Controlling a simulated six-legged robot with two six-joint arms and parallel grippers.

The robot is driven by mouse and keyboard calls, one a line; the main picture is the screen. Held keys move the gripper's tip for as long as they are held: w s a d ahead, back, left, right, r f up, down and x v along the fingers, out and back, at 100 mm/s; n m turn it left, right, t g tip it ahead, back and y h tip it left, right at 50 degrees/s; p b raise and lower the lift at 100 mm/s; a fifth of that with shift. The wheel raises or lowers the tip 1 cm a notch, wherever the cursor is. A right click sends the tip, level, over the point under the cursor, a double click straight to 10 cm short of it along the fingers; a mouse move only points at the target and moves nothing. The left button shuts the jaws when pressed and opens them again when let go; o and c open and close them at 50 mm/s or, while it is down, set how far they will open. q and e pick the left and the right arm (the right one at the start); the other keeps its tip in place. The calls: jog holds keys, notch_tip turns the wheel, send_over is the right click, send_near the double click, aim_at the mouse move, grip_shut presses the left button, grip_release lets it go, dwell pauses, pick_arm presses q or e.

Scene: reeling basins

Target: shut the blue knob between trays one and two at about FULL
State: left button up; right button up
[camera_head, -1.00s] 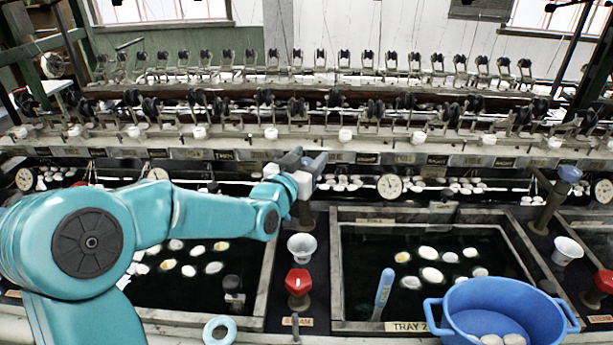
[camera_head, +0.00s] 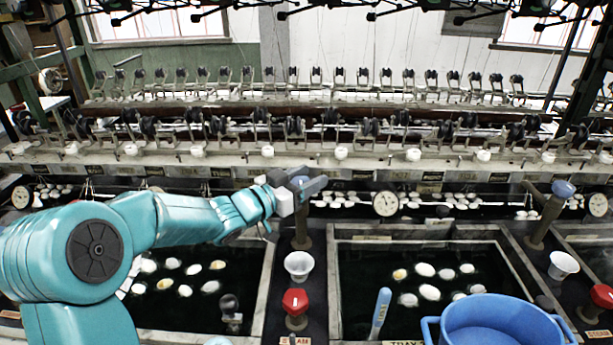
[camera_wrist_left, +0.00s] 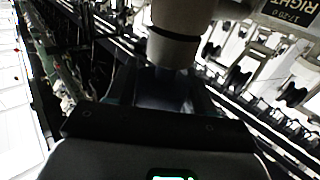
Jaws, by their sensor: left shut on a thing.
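The blue knob (camera_head: 300,181) tops a brown post (camera_head: 302,228) between tray one (camera_head: 264,290) on the left and tray two (camera_head: 333,285) on the right. It is mostly hidden by my left gripper (camera_head: 304,187), which is shut on it from the left. In the left wrist view, a round brownish post (camera_wrist_left: 172,48) rises just beyond my dark gripper body, and the fingers are in shadow. The knob's setting cannot be read. My right gripper does not show.
A white cup (camera_head: 298,265) and a red knob (camera_head: 295,302) stand in front of the post. A blue basin (camera_head: 492,322) covers tray two's front right, beside a light-blue stick (camera_head: 380,312). Another blue knob (camera_head: 563,188) is at the right. Reeling machinery (camera_head: 340,150) runs behind.

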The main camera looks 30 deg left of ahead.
pick_arm(q)
jog(key=shift+r, duration=0.2)
jog(key=o, duration=1)
jog(key=shift+c, duration=0.2)
jog(key=shift+f, duration=0.1)
jog(key=v, duration=1.6)
jog(key=shift+b, duration=0.3)
jog(key=shift+s, duration=0.1)
